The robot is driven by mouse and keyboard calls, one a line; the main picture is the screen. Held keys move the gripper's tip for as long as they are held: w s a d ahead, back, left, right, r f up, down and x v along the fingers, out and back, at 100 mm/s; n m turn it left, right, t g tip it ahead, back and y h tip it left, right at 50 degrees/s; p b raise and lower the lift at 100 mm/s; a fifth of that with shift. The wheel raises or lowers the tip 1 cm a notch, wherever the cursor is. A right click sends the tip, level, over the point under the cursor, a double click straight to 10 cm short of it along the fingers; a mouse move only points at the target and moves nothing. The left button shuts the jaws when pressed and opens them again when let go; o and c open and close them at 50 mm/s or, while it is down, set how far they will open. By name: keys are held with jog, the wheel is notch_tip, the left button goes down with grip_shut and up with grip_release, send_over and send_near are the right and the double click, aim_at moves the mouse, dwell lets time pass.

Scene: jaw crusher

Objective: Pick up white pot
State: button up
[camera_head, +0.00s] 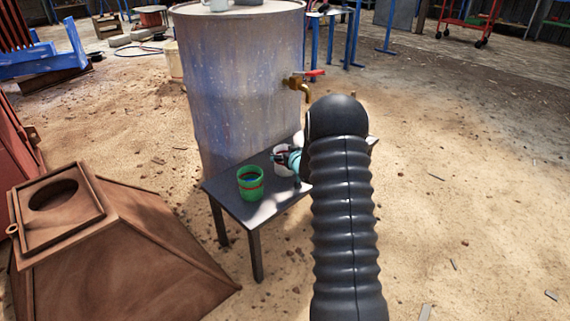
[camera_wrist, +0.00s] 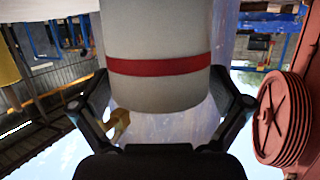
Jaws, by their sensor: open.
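The white pot (camera_wrist: 158,40) has a red band and fills the middle of the wrist view, very close. In the head view the white pot (camera_head: 281,166) stands on the small dark table (camera_head: 250,208), partly hidden by my gripper (camera_head: 292,159). In the wrist view my gripper (camera_wrist: 160,100) is open, with one finger on each side of the pot. I cannot tell whether the fingers touch it. A green pot (camera_head: 250,186) with a reddish band stands on the table, left of the white pot.
A large worn metal barrel (camera_head: 240,85) with a brass tap (camera_head: 300,84) and red handle stands right behind the table. A rusty hopper (camera_head: 110,240) lies at the lower left. Sandy ground (camera_head: 480,190) to the right is mostly clear.

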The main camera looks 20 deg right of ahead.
jog(key=c, duration=1.6)
